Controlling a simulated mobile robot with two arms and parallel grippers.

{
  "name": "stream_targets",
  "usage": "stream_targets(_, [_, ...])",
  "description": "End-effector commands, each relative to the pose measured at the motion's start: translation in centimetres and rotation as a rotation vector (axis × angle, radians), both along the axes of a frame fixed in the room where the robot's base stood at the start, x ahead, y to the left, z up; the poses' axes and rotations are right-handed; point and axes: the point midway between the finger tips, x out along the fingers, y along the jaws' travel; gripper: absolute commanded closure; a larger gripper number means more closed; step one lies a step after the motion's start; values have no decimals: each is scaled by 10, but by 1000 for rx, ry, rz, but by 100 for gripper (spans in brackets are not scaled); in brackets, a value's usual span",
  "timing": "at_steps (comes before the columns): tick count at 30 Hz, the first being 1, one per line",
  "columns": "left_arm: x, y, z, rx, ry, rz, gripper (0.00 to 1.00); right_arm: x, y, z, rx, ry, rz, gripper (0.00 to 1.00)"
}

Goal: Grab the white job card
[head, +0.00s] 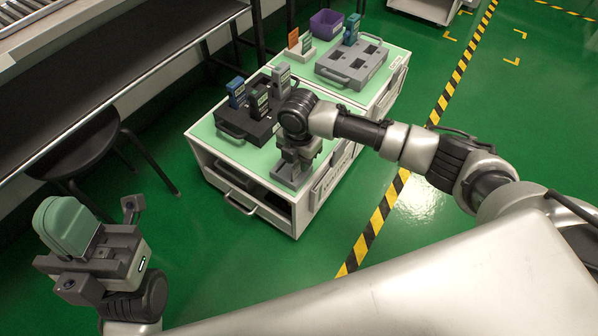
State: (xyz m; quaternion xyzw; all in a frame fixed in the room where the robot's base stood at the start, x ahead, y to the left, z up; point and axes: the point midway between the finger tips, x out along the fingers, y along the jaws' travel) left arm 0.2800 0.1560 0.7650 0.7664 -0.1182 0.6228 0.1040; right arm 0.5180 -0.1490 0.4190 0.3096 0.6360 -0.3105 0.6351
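I cannot pick out the white job card for certain; it may be too small or hidden behind my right arm. My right gripper (292,168) points down over the front right corner of the near cart (262,160). Its wrist covers part of the cart top, and its fingertips are not clear enough to tell open from shut. My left gripper (88,255) is at the lower left, away from the carts. It is shut on a rounded green object (66,226).
A dark tray (236,128) with several handheld testers is on the near cart. The far cart bears a grey tray (352,62), a purple bin (326,24) and a small white stand with an orange item (293,37). A dark bench (110,70) and stool (75,140) stand left.

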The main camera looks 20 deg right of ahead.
Motion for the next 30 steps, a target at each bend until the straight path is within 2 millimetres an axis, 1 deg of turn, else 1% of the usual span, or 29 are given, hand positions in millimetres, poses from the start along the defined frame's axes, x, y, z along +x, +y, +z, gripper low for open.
stream_targets(1, [0, 0, -2, 0, 0, 0, 100, 0, 0, -3, 1, -1, 0, 67])
stream_targets(6, [0, 0, 0, 0, 1, 0, 100, 0, 0, -1, 0, -1, 0, 67])
stream_targets(8, [0, 0, 0, 0, 1, 0, 100, 0, 0, -1, 0, -1, 0, 75])
stream_targets(12, [0, 0, 0, 1, 2, 0, 100, 0, 0, -1, 0, -1, 0, 96])
stream_targets(13, [0, 0, 0, 1, 2, 0, 100, 0, 0, -1, 0, -1, 0, 100])
stream_targets(25, [0, 0, 1, 1, 3, 0, 100, 0, 0, 1, 0, -1, 0, 100])
stream_targets(30, [0, 0, 9, 1, 3, 0, 100, 1, 0, 14, 0, -2, 0, 100])
